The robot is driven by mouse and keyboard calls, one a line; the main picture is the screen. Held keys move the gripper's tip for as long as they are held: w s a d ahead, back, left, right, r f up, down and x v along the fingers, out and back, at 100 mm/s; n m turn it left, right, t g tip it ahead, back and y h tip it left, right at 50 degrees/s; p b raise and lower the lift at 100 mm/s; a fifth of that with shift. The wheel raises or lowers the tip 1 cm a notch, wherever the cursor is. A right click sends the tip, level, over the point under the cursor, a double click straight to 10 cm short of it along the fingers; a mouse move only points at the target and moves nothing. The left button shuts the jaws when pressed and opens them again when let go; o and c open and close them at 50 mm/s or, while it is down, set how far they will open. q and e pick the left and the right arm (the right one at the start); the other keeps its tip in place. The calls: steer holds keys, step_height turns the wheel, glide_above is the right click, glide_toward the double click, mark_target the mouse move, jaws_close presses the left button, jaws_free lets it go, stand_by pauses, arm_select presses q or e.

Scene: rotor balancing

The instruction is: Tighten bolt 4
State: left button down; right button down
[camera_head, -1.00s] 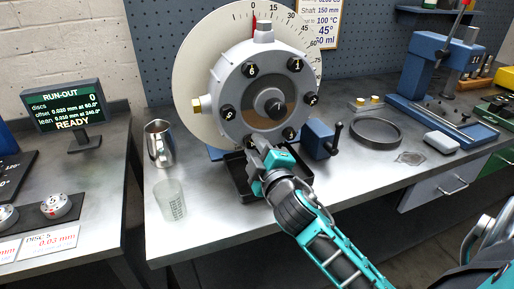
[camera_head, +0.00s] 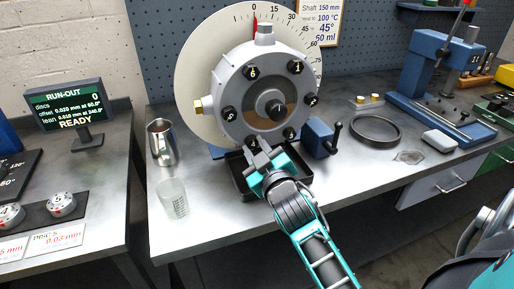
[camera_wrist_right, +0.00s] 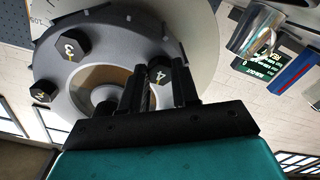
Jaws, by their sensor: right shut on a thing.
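The round grey rotor housing (camera_head: 240,85) stands upright in front of a white dial disc, with black numbered bolts around its face. Bolt 4 (camera_head: 252,141) is at its lower left, partly hidden by my right gripper (camera_head: 257,155). In the right wrist view, bolt 4 (camera_wrist_right: 164,73) sits between the two black fingers of the right gripper (camera_wrist_right: 158,88), which are shut on its head. Bolt 3 (camera_wrist_right: 72,45) and bolt 2 (camera_wrist_right: 43,91) show beside it. My left gripper is not in view.
A black tray (camera_head: 238,183) lies under the rotor. A metal jug (camera_head: 161,143) and a clear beaker (camera_head: 173,197) stand to the left. The bench front is mostly clear.

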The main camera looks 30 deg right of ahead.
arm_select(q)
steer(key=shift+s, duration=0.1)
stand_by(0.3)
arm_select(e)
steer(key=c, duration=0.8)
jaws_free()
steer(key=shift+c, duration=0.2)
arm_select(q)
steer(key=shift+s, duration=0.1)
arm_select(e)
steer(key=shift+s, duration=0.1)
